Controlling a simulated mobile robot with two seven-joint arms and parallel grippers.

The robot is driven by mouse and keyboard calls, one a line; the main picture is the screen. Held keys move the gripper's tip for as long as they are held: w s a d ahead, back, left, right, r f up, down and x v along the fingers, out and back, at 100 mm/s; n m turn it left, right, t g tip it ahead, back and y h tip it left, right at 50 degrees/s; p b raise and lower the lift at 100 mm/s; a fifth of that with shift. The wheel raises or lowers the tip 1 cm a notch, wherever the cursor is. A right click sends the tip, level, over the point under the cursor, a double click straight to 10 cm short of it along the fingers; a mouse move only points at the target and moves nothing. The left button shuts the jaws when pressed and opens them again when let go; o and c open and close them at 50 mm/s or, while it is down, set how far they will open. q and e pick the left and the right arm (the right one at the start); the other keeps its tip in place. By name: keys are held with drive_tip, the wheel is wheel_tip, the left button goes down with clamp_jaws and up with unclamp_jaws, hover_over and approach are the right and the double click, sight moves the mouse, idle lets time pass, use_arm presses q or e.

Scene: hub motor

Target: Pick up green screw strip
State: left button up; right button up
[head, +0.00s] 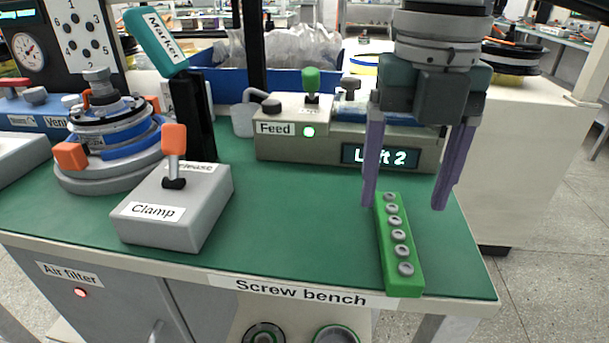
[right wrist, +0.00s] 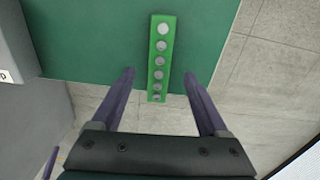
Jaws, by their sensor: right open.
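The green screw strip (head: 385,240) lies on the green top of the screw bench, near its right front corner, with several grey screws in a row along it. It also shows in the right wrist view (right wrist: 161,60), beyond the fingertips and between their lines. My right gripper (head: 408,206) is open and empty, with its two purple fingers pointing down above the far end of the strip. In the right wrist view the fingers (right wrist: 159,72) stand apart with nothing between them.
A grey Clamp box (head: 168,228) with an orange lever stands left on the bench (head: 300,230). The Feed box (head: 300,148) with a "Lift 2" display stands behind the strip. A round fixture (head: 105,165) is at far left. The bench top between Clamp box and strip is clear.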

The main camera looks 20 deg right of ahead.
sight(396, 225)
wheel_tip(396, 225, down, 5)
drive_tip(key=shift+r, duration=0.1)
drive_tip(key=shift+c, duration=0.2)
clamp_jaws()
idle(0.5)
